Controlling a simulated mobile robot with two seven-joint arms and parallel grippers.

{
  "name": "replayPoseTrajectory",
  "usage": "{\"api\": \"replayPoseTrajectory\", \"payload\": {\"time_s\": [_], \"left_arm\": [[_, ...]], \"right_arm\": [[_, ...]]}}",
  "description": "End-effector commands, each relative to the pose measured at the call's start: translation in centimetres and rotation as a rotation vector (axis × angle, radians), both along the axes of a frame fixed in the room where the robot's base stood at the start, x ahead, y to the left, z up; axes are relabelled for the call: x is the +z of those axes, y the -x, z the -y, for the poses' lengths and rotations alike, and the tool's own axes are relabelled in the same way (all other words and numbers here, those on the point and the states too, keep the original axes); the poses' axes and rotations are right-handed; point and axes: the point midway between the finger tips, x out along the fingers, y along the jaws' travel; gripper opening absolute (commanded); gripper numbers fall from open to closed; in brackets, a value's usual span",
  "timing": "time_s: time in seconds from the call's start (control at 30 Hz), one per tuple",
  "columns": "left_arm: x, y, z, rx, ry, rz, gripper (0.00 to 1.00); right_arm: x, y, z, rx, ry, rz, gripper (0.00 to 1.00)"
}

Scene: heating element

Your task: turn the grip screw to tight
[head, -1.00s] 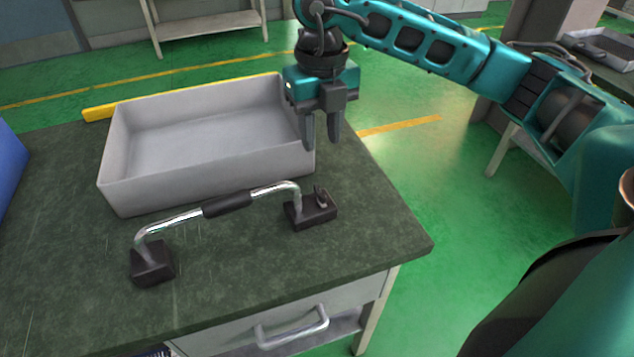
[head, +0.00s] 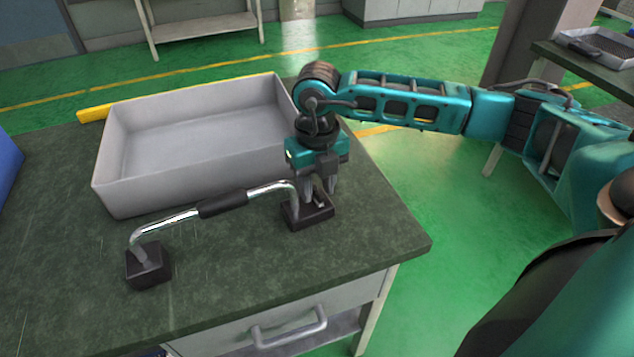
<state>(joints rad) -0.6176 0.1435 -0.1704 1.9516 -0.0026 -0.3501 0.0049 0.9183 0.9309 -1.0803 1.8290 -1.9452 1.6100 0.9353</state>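The heating element is a chrome bar with a black sleeve (head: 222,205), held at each end in a dark block. The right block (head: 308,219) bears a small grip screw (head: 319,199) on its top, partly hidden by my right gripper. The left block (head: 148,268) stands nearer the front of the table. My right gripper (head: 319,193) points down just above the right block. Its two fingers look apart, one on each side of the grip screw. I cannot tell whether they touch it. My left gripper is not in view.
An empty grey tray (head: 140,192) stands behind the bar, close to my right gripper. The dark green tabletop (head: 365,238) is clear at the right and front. A drawer with a handle (head: 289,329) is below. A blue thing (head: 8,158) stands at the left edge.

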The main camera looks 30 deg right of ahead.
Motion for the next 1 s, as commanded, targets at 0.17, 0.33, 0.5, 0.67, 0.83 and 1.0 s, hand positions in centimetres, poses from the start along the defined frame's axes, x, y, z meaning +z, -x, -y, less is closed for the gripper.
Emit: {"api": "replayPoseTrajectory", "payload": {"time_s": [0.17,0.33,0.5,0.67,0.83,1.0], "left_arm": [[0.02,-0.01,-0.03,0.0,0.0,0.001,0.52],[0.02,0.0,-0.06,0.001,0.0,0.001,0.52],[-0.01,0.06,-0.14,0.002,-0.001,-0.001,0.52],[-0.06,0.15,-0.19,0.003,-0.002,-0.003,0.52],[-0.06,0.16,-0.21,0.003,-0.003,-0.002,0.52],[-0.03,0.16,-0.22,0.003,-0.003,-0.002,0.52]], "right_arm": [[0.02,0.01,-0.02,0.0,0.0,-0.001,0.26],[0.03,0.02,-0.02,0.0,-0.001,-0.001,0.09],[0.04,0.01,-0.02,0.0,-0.001,-0.001,0.0],[0.05,0.01,-0.02,0.0,-0.001,0.0,0.0],[0.06,0.01,-0.02,-0.012,-0.001,0.0,0.0],[0.06,0.02,-0.02,-0.063,-0.001,-0.001,0.0]]}}
